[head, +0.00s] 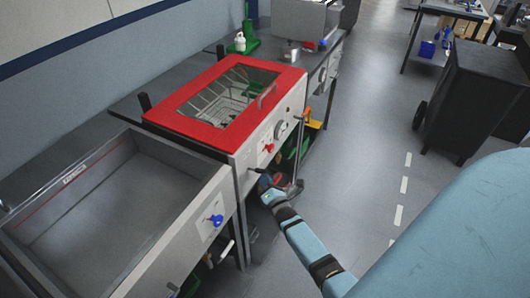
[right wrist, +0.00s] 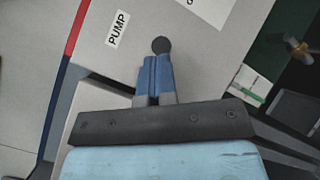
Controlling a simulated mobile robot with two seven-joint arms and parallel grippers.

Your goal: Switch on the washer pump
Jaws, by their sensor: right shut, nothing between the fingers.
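The washer (head: 200,130) has a red top frame with a window and a pale front panel. In the right wrist view a label reading PUMP (right wrist: 117,30) is on the pale panel. A dark round knob (right wrist: 160,45) is right of that label, directly ahead of my fingertips. My right gripper (head: 262,182) is at the lower front of the washer panel. Its blue fingers (right wrist: 155,72) are together and empty, with the tips at or just short of the knob; contact cannot be told. My left gripper is not in view.
The washer front also has a red knob (head: 268,148) and a grey dial (head: 280,130). An open grey basin (head: 110,190) with a blue knob (head: 215,220) stands left. A dark cabinet (head: 480,95) stands right; the floor between is clear.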

